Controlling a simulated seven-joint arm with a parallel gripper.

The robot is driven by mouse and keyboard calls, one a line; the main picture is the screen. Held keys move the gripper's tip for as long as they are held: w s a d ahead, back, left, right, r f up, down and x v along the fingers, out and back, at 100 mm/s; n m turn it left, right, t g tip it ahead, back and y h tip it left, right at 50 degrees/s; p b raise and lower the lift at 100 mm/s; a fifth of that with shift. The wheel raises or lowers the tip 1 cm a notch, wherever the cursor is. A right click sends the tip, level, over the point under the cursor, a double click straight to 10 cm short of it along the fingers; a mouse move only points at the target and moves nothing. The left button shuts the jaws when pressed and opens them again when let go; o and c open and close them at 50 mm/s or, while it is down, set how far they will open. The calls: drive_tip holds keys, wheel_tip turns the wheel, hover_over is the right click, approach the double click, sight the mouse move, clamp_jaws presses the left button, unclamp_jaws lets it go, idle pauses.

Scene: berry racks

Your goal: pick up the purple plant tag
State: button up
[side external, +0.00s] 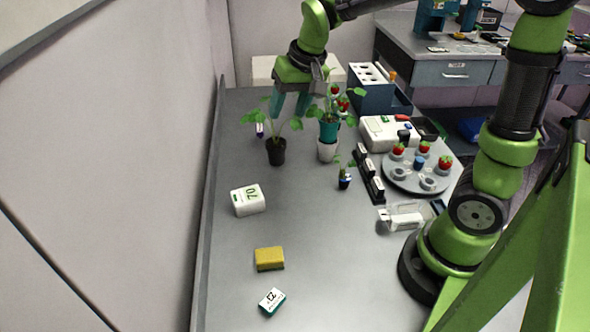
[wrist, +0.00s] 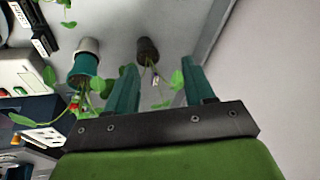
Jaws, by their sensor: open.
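A small white and purple tag (side external: 259,130) shows in the side view, upright by the left leaves of a dark-potted plant (side external: 276,152). It looks like the purple plant tag, but it is tiny and partly behind leaves. In the wrist view a small pale piece (wrist: 156,80) shows between my fingers; I cannot tell for sure that it is the tag. My gripper (side external: 289,115) points down behind the plants with its two teal fingers apart and nothing held between them. The fingers also show spread in the wrist view (wrist: 159,68).
A teal-potted plant with red berries (side external: 329,130) stands on a white pot, right of my gripper. A round grey tray with berries (side external: 405,186), black racks (side external: 369,175) and a blue-grey box (side external: 383,99) are further right.

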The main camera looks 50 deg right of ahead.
drive_tip(key=w+d+f+m+g+h, duration=0.1)
drive_tip(key=w+d+f, duration=0.2)
drive_tip(key=w, duration=0.3)
drive_tip(key=w+d+f+m+h, duration=0.1)
drive_tip(key=w+d+f, duration=0.15)
drive_tip(key=w, duration=0.35)
drive_tip(key=m+h, duration=0.2)
approach(260, 127)
drive_tip(key=x, duration=1)
clamp_jaws()
